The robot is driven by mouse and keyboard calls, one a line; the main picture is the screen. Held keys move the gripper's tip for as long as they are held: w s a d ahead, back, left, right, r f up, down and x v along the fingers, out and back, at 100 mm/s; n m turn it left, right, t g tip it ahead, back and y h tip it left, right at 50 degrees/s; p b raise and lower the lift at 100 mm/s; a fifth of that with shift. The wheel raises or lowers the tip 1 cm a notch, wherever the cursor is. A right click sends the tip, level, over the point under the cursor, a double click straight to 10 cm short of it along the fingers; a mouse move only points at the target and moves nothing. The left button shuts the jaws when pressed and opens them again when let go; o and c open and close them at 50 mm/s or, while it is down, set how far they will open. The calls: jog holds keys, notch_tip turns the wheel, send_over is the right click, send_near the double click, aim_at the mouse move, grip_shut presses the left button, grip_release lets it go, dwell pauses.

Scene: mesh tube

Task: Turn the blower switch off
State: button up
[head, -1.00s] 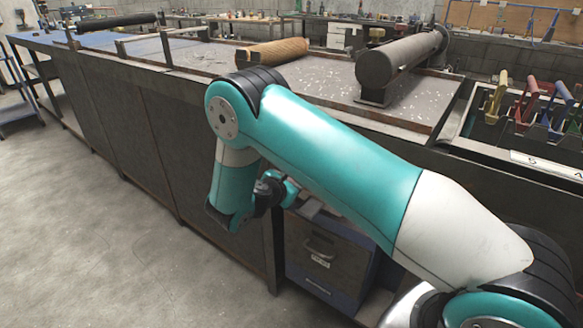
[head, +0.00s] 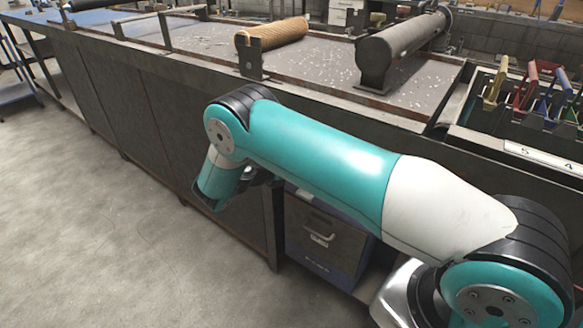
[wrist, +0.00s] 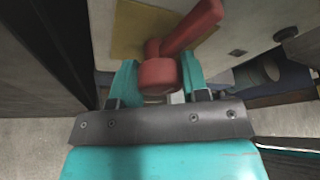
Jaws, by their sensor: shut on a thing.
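The blower switch is a red handle (wrist: 190,30) with a round red hub (wrist: 157,75), in front of a yellow plate on a pale panel in the wrist view. The handle slants up to the right from the hub. My gripper (wrist: 158,82) has its teal fingers on either side of the hub and is shut on it. In the head view my arm hides the switch and most of the gripper.
The floor (head: 90,230) at left is clear.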

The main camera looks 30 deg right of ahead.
jog(key=shift+n, duration=0.4)
dwell(0.3)
jog(key=o, duration=0.9)
